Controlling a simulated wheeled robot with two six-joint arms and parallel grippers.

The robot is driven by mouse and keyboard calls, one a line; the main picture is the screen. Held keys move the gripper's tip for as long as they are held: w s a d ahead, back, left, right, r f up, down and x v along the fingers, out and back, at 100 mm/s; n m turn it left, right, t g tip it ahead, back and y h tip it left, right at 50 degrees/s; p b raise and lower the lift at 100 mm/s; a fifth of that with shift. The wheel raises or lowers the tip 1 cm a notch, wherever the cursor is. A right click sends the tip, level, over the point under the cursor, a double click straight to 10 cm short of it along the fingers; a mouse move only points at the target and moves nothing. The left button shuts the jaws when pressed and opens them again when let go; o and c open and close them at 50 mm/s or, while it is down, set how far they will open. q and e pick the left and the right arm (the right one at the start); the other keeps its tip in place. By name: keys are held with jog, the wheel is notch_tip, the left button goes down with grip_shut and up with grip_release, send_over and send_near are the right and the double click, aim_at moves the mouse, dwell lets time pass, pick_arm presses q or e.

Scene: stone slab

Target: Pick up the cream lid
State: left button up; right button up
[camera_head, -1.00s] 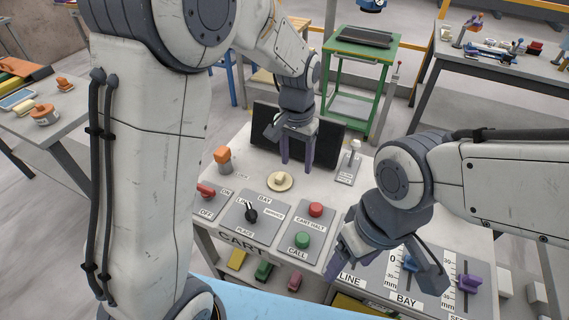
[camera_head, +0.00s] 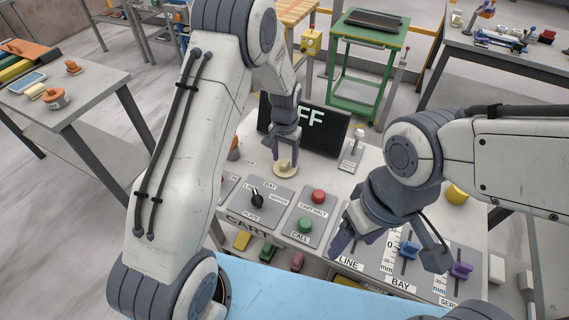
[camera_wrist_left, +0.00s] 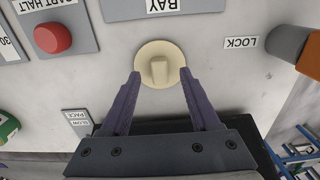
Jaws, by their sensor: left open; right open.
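The cream lid (camera_head: 285,170) is a round disc with a raised grip bar, lying on the grey top of the control table. In the left wrist view the lid (camera_wrist_left: 160,64) lies just beyond and between my fingertips. My left gripper (camera_head: 284,160) is above the lid, pointing down, with its purple fingers spread; it also shows in the left wrist view (camera_wrist_left: 159,78). The fingers appear to straddle the near edge of the lid's disc; contact cannot be told. My right gripper (camera_head: 388,254) is open and empty over the front right of the table.
A black screen (camera_head: 330,131) stands behind the lid. A rotary knob panel (camera_head: 257,199), a red button (camera_head: 319,196) and a green button (camera_head: 305,225) are in front. Blue and purple sliders (camera_head: 460,270) are at right.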

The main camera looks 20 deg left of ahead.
pick_arm(q)
jog(key=shift+f, duration=0.7)
grip_shut()
jog(key=shift+r, duration=0.15)
